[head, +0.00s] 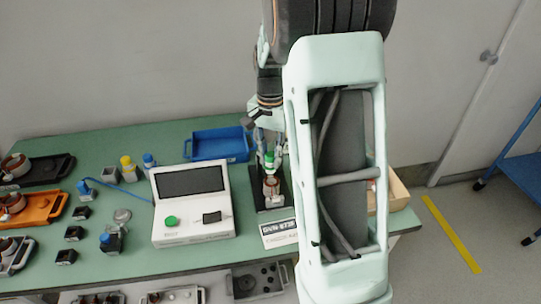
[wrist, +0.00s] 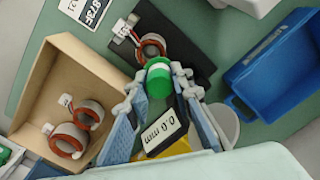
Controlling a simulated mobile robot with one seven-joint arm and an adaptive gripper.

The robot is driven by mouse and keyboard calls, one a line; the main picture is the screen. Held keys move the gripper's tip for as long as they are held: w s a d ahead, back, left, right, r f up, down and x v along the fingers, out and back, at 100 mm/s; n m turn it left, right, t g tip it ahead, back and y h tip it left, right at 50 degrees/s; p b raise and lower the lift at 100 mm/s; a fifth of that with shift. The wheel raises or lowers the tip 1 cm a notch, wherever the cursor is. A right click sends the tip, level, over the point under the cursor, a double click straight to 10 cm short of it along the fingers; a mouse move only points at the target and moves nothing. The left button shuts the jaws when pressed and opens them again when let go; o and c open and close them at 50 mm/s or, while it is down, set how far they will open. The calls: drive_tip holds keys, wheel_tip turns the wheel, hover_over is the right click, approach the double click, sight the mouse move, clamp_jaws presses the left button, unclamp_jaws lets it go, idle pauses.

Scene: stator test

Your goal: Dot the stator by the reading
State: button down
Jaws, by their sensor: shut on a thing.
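My gripper (wrist: 165,100) is shut on a green-ended marker (wrist: 159,78). A white label reading about "0.6 mm" shows on a dark part between the fingers. A stator (wrist: 152,46) with copper-red windings and a white tag lies on a black plate (wrist: 183,38), just beyond the green end. Whether they touch cannot be told. In the head view the marker's green part (head: 269,159) shows above the stator (head: 271,187). The tester (head: 192,207) stands left of the plate, with a dark screen and a green button; no reading shows.
A cardboard box (wrist: 42,88) holds two stators. A blue tray (head: 220,146) lies behind. A label card (head: 279,233) lies before the plate.

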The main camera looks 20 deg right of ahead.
drive_tip(key=shift+f, duration=0.25)
drive_tip(key=shift+r+p, duration=2.25)
drive_tip(key=shift+r, duration=0.8)
